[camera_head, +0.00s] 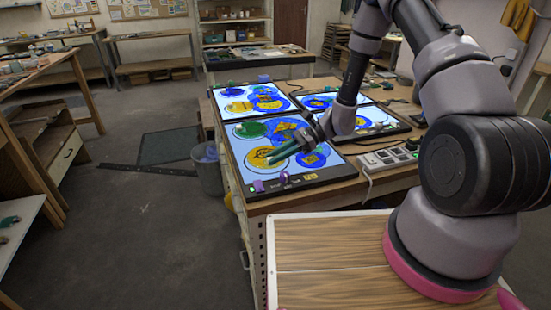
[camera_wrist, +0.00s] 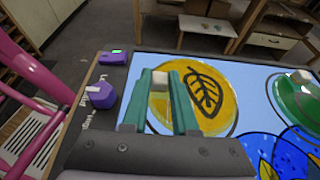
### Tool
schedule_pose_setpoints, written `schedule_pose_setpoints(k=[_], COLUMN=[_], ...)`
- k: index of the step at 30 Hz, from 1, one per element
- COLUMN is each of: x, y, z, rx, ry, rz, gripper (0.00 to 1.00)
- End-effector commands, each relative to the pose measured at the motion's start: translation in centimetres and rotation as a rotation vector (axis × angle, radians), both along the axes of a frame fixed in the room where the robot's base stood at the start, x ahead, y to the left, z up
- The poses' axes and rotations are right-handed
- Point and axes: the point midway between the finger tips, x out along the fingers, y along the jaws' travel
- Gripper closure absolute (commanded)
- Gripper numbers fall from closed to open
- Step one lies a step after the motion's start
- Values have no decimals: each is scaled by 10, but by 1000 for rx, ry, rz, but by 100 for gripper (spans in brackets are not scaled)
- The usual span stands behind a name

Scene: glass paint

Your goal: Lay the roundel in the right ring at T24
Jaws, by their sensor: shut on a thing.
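An amber roundel with a dark leaf drawing (camera_wrist: 213,92) is over the near lit panel. It also shows in the head view (camera_head: 259,164), at the panel's left side. My gripper (camera_wrist: 161,88) has its teal fingers shut on the pale knob on the roundel; in the head view the gripper (camera_head: 275,157) reaches down from the right. I cannot tell whether the roundel touches the panel. A green roundel with a pale knob (camera_wrist: 291,98) lies beyond it, also in the head view (camera_head: 250,130). I cannot read which spot is T24.
More lit panels with painted discs stand behind (camera_head: 250,102) and at the back right (camera_head: 365,117). A purple knob (camera_wrist: 101,95) sits on the near panel's dark frame. A power strip (camera_head: 388,159) lies right of it. A grey bin (camera_head: 207,168) stands left of the bench.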

Motion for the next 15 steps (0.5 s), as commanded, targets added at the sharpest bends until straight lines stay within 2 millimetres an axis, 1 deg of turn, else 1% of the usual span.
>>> schedule_pose_setpoints(k=[2,12,13,14,15], x=[0,0,0,0,0], y=[0,0,0,0,0], z=[-7,-10,-9,-9,-9], rx=[0,1,0,0,0], ry=[0,-1,-1,-1,-1], rz=[0,0,0,0,0], gripper=[100,100,62,50,43])
